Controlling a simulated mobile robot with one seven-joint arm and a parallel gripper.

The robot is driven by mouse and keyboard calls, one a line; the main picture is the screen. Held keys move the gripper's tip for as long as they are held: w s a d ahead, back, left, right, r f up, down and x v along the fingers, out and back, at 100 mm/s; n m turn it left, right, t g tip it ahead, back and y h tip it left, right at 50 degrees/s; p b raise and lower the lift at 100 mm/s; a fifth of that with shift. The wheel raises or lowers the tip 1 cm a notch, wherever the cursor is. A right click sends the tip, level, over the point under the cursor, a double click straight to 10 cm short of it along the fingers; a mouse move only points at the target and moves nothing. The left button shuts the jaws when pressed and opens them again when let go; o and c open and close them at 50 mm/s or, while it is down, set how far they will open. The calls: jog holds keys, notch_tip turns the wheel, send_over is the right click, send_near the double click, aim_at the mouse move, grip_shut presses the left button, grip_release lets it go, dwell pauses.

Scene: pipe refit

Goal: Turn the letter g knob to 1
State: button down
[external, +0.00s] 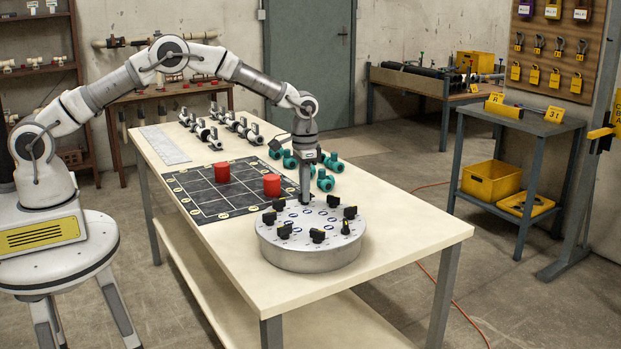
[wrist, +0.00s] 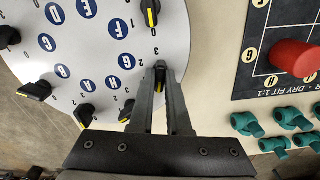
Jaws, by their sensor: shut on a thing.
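The round grey knob panel (external: 310,256) stands on the near right end of the table and carries several black knobs with yellow pointer marks. In the wrist view the panel (wrist: 95,45) shows blue letter discs, upside down. My gripper (external: 305,204) points straight down over the panel's far side. In the wrist view my gripper (wrist: 160,82) is shut on a black knob (wrist: 160,66) with a yellow mark. A blue disc that looks like G (wrist: 127,61) is beside this knob. The fingers partly hide the knob and its dial, so its setting cannot be read.
Neighbouring knobs stand close, one above (wrist: 150,12) and one at the lower left (wrist: 127,111). A dark grid mat (external: 200,208) with two red cylinders (external: 272,185) lies left of the panel. Teal valves (external: 325,181) stand behind it.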

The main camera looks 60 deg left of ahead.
jog(key=m, duration=0.4)
jog(key=shift+m, duration=2.5)
jog(key=c, duration=0.9)
grip_release()
notch_tip(320, 180, up, 18)
jog(key=shift+f+p, duration=0.25)
jog(key=shift+p, duration=0.1)
